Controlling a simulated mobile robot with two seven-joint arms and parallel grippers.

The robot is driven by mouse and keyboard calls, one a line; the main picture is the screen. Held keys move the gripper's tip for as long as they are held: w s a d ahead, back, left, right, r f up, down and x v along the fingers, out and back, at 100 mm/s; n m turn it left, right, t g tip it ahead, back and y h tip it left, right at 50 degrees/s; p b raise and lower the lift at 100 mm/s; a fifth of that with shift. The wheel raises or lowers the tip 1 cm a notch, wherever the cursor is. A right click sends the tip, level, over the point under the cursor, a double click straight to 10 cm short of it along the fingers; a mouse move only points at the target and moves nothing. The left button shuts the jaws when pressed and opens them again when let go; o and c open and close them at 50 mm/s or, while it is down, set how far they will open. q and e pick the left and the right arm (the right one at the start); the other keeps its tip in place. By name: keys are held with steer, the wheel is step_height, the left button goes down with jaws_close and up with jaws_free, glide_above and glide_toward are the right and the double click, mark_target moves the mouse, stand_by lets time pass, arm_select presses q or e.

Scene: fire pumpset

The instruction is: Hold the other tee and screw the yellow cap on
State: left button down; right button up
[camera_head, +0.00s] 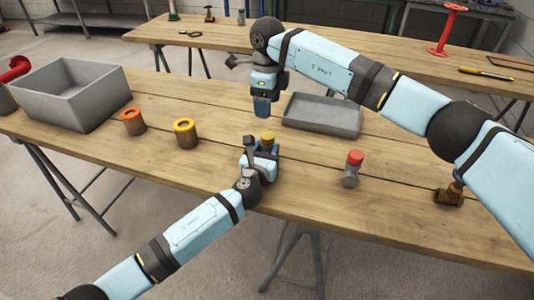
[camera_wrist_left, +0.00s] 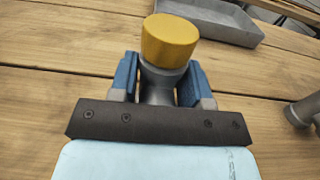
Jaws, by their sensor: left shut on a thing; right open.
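My left gripper (camera_wrist_left: 158,90) is shut on a grey tee (camera_wrist_left: 158,84), with its blue fingers on both sides of it. A yellow cap (camera_wrist_left: 168,40) sits on top of the tee; I cannot tell how tightly it is seated. In the head view the yellow cap (camera_head: 268,137) shows above my left gripper (camera_head: 265,148), near the table's middle. My right gripper (camera_head: 262,106) is open, pointing down above the table, behind and above the capped tee and apart from it. A second grey tee (camera_head: 350,176) with a red cap (camera_head: 355,157) stands to the right.
A grey tray (camera_head: 322,130) lies behind the held tee. A large grey bin (camera_head: 70,112) stands at the left. Two brass-coloured cups, one orange-rimmed (camera_head: 133,121) and one yellow-rimmed (camera_head: 186,133), stand left of my left gripper. A brass fitting (camera_head: 449,195) is at the right.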

steer(key=shift+r, duration=0.75)
arm_select(q)
steer(key=shift+c, duration=2.4)
jaws_free()
steer(key=shift+s, duration=0.1)
steer(key=p+v, duration=0.2)
steer(key=v, duration=1.1)
steer(key=shift+s+a, duration=0.15)
steer(key=shift+s, duration=0.15)
arm_select(e)
steer(key=shift+r, duration=0.9)
